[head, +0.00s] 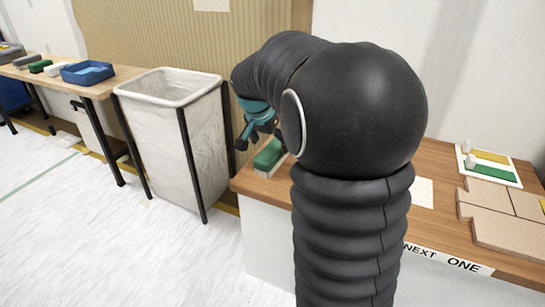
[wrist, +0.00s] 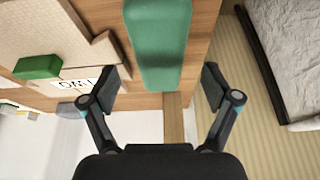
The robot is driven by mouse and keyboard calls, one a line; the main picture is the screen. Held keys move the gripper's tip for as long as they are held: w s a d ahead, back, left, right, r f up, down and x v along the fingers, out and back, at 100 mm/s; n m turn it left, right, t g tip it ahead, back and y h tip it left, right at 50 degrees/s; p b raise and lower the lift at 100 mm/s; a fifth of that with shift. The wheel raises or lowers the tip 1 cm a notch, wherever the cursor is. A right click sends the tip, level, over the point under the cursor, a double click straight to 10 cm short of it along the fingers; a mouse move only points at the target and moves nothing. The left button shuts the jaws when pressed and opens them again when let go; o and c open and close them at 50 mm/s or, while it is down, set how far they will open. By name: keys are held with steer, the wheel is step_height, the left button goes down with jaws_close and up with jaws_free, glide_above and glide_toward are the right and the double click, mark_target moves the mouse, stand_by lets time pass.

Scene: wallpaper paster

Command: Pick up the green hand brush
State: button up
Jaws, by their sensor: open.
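The green hand brush (head: 268,154) lies on the near left end of the wooden table, partly hidden behind my arm in the head view. In the wrist view its long green back (wrist: 158,42) runs up from between my fingertips and is cut off by the top edge. My gripper (head: 256,132) is just above the brush in the head view. In the wrist view my gripper (wrist: 161,85) is open, with one finger to each side of the brush's near end. Neither finger visibly touches it, and nothing is held.
A bin with a pale liner (head: 200,115) stands left of the table (head: 440,158). Cardboard pieces (head: 505,232) and a white board with yellow and green strips (head: 491,156) lie at the table's right. A blue tray (head: 87,72) is on the far left bench.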

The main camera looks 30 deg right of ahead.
mark_target(273, 147)
steer(key=x, duration=0.4)
steer(key=shift+d+f+b, duration=0.15)
steer(key=shift+f+b, duration=0.2)
steer(key=shift+b, duration=0.05)
steer(key=c, duration=1.4)
steer(key=shift+o, duration=0.2)
steer(key=shift+r, duration=0.1)
steer(key=shift+r, duration=0.5)
step_height(273, 147, up, 4)
steer(key=shift+d+f+p, duration=0.15)
steer(key=shift+f+p, duration=0.05)
steer(key=shift+p, duration=0.35)
steer(key=s+d+r+p, duration=0.1)
steer(key=s+d+r, duration=0.2)
steer(key=d+r, duration=0.3)
steer(key=d, duration=0.4)
steer(key=shift+s+d+p, duration=0.2)
steer(key=shift+d+p, duration=0.1)
steer(key=shift+d, duration=0.1)
steer(key=shift+r, duration=0.15)
